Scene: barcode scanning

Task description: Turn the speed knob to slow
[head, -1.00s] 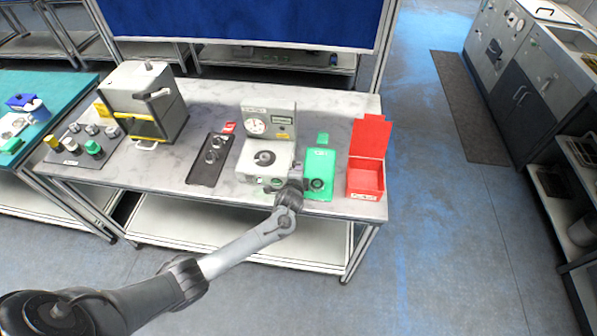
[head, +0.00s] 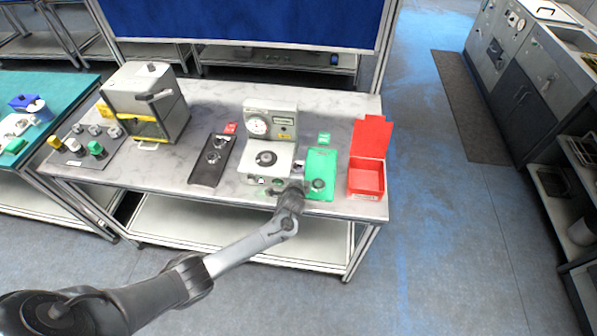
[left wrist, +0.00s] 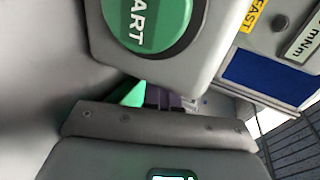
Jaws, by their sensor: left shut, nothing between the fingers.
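The tester (head: 270,125), a pale grey machine with a round dial and a dark round platform, stands on the marble-look bench. Its front panel is partly hidden by my left gripper (head: 293,186), which is shut and empty at the panel's right end. In the left wrist view, a large green button (left wrist: 150,22) with lettering ending in "ART" fills the upper left. A yellow "FAST" label (left wrist: 252,14) shows at the upper right. I cannot make out the speed knob itself or its pointer. I cannot tell whether the gripper touches the panel. My right gripper is not in view.
A green tray (head: 322,165) and an open red bin (head: 366,180) stand right of the tester. A black tray (head: 206,172) with small round parts lies to its left. A grey box with a yellow-edged front (head: 140,110) stands farther left. The bench's front edge is close to my gripper.

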